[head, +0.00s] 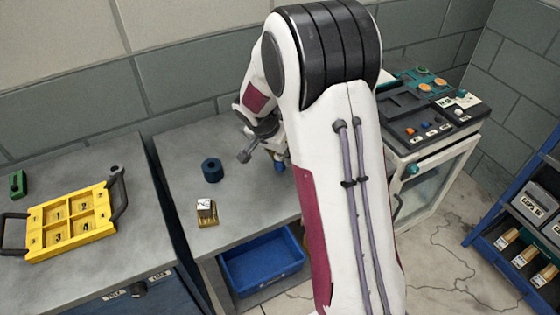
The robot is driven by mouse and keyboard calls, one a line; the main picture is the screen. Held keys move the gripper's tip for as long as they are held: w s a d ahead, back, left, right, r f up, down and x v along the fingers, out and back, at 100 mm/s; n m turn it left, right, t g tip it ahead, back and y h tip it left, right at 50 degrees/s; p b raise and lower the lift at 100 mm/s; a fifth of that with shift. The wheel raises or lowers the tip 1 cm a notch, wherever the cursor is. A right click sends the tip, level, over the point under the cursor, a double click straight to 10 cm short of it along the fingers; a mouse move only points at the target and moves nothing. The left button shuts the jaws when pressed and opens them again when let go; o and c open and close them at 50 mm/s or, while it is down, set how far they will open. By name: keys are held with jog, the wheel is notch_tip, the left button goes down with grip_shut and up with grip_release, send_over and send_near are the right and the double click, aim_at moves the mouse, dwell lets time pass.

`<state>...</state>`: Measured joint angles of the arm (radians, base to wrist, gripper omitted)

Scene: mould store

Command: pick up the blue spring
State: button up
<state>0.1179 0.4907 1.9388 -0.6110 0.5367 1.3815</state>
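A dark blue upright cylinder with a hole in its top (212,170) stands on the grey bench. It may be the blue spring; coils are too small to make out. A small brighter blue piece (280,167) shows at the lower end of my gripper (276,154), and it too could be a spring. My gripper is low over the bench, right of the dark cylinder and apart from it. My own arm covers part of the gripper. I cannot tell whether its fingers are open or closed on the bright blue piece.
A small white-topped block on a brass base (206,212) stands in front of the cylinder. A yellow numbered tray (72,253) with dark handles and a green block (18,184) lie left. A blue bin (262,268) sits below the bench. A control panel (430,110) stands right.

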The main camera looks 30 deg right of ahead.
jog(key=c, duration=0.3)
jog(key=shift+r, duration=5)
